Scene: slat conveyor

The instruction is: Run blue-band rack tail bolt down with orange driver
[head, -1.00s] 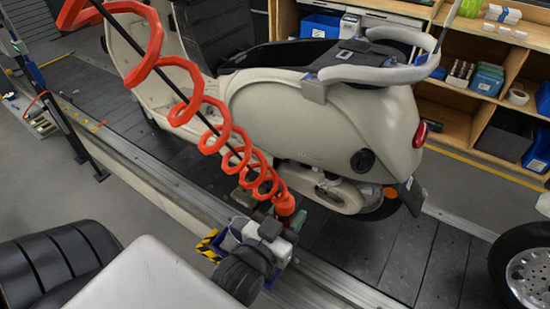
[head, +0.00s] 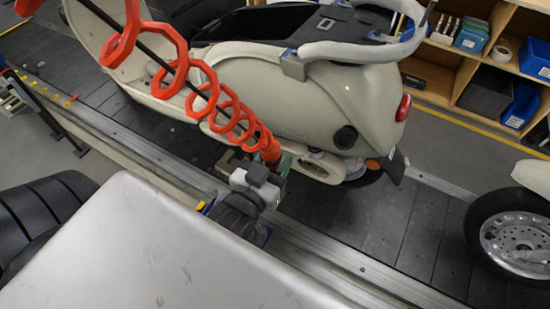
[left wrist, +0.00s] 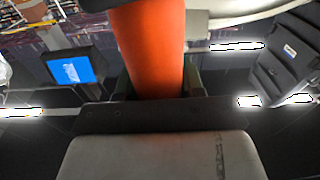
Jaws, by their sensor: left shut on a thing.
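My left gripper (head: 268,168) is shut on the orange driver (head: 270,150), which hangs on a coiled orange hose. In the left wrist view the driver's orange body (left wrist: 150,50) stands between the fingers; its tip is hidden. A cream scooter (head: 260,85) stands on the slat conveyor just beyond the gripper. A pale grey rack (head: 350,51) sits over its rear, above and right of the driver, with small blue marks near its mounts. I cannot make out the tail bolt. My right gripper is not in view.
The slat conveyor (head: 400,235) has bare slats between this scooter and a second one with a front wheel (head: 520,240) at the right. Shelves with blue bins (head: 472,35) stand behind. The coiled hose (head: 200,85) crosses in front of the scooter.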

